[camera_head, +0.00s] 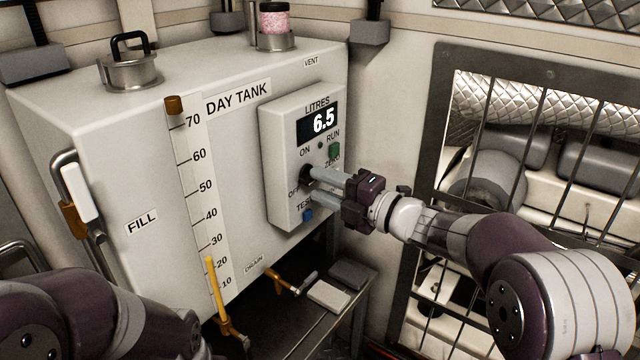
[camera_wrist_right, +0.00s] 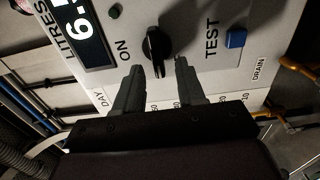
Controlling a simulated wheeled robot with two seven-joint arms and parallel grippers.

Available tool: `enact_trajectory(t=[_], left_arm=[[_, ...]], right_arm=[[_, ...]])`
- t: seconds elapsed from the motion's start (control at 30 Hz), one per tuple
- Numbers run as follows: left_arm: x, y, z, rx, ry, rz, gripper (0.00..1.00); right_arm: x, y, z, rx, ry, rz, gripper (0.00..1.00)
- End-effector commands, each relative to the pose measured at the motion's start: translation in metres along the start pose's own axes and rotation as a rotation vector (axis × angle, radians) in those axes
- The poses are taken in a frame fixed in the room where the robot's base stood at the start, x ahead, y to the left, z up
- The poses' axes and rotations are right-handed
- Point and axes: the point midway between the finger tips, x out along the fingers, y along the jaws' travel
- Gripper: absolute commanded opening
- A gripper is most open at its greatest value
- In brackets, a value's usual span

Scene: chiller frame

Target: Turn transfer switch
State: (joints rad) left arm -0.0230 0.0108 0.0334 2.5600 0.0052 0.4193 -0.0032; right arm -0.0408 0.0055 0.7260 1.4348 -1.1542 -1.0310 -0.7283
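The transfer switch is a black rotary knob (camera_wrist_right: 157,43) on the face of the white control box (camera_head: 283,200) of the day tank. In the wrist view its grip lies roughly up and down the picture, between the ON and TEST labels. My right gripper (camera_head: 314,184) is at the box face, mostly covering the knob in the head view. In the wrist view its two fingers (camera_wrist_right: 158,75) are apart, with tips just short of the knob and to either side of it, and nothing is held. My left arm shows at the lower left, but its gripper is out of view.
The display (camera_head: 318,123) reads 6.5 litres. A green button (camera_head: 334,151) and a blue button (camera_head: 307,214) flank the knob. A barred frame (camera_head: 437,160) stands at right.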

Motion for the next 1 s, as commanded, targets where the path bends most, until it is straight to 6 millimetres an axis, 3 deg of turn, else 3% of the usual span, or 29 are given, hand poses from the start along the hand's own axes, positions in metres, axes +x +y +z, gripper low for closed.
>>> enact_trajectory(t=[0.2, 0.4, 0.57, 0.87, 0.97, 1.0], left_arm=[[-0.011, 0.0, -0.001, 0.0, 0.0, 0.0, 0.46], [-0.016, 0.0, -0.002, 0.0, 0.0, 0.0, 0.46], [-0.017, 0.0, -0.002, 0.0, 0.0, 0.0, 0.46], [-0.017, 0.0, -0.002, 0.0, 0.0, 0.0, 0.46], [-0.017, 0.0, -0.002, 0.0, 0.0, 0.0, 0.46], [-0.017, 0.0, -0.002, 0.0, 0.0, 0.0, 0.46]], right_arm=[[-0.059, 0.003, 0.001, 0.002, -0.006, -0.001, 0.39], [-0.102, 0.001, 0.001, 0.002, -0.004, -0.002, 0.39], [-0.114, 0.0, 0.0, 0.001, -0.001, -0.001, 0.39], [-0.114, -0.002, 0.001, 0.023, -0.006, -0.007, 0.39], [-0.119, -0.022, 0.032, 0.167, -0.175, -0.075, 0.39], [-0.129, -0.038, 0.053, 0.289, -0.322, -0.107, 0.39]])
